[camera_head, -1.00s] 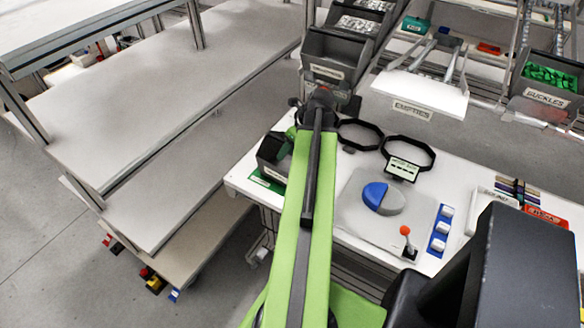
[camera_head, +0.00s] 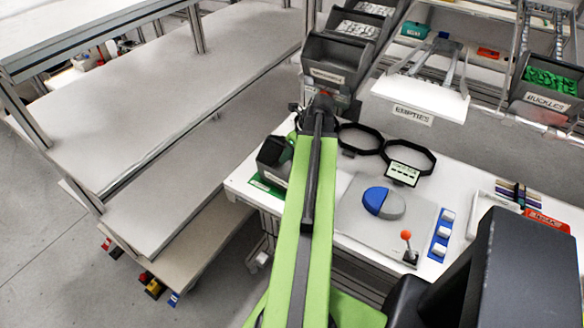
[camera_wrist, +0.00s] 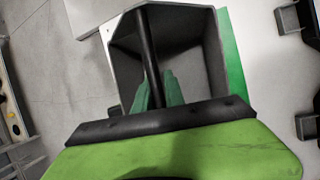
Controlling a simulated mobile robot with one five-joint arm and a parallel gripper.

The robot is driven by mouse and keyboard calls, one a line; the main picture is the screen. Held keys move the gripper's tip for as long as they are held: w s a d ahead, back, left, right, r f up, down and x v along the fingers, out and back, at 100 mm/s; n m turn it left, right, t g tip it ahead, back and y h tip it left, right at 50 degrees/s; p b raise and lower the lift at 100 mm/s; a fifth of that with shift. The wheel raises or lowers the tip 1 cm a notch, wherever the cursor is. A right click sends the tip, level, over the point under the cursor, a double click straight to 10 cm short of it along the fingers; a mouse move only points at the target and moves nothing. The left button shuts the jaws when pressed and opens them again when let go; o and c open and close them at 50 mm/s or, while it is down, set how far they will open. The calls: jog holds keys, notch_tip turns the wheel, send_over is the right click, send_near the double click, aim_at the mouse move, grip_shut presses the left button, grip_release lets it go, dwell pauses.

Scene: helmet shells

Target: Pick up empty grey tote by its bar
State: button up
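The grey tote (camera_wrist: 190,55) is empty and open-topped, with a dark bar (camera_wrist: 149,45) running across its mouth. In the head view the tote (camera_head: 270,160) stands at the left end of the white table, partly hidden by my arm. My gripper (camera_wrist: 157,82) is over the tote's mouth, with its green fingers apart, one on each side of the bar. A gap shows between the fingers and the bar, so the bar is not clamped. How deep the fingertips reach is hard to tell. In the head view my arm hides most of the gripper.
A green mat (camera_wrist: 232,55) lies beside the tote. Two black rings (camera_head: 408,150), a grey plate with a blue-grey disc (camera_head: 384,202) and a red-knobbed lever (camera_head: 407,243) are to the right. Stacked bins (camera_head: 330,65) and an EMPTIES shelf (camera_head: 425,95) stand behind. A grey shelf rack (camera_head: 150,85) stands left.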

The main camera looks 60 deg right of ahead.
grip_shut()
dwell(0.9)
jog(key=shift+r, duration=0.15)
jog(key=r+p, duration=0.3)
jog(key=p, duration=0.1)
jog(key=s+r+p, duration=0.1)
jog(key=r+p, duration=0.1)
jog(key=shift+r, duration=0.35)
jog(key=s+r+p, duration=0.5)
jog(key=s, duration=0.5)
jog(key=shift+s+d+r+p, duration=0.3)
jog(key=shift+s+r+p, duration=0.05)
jog(key=shift+r+p, duration=0.05)
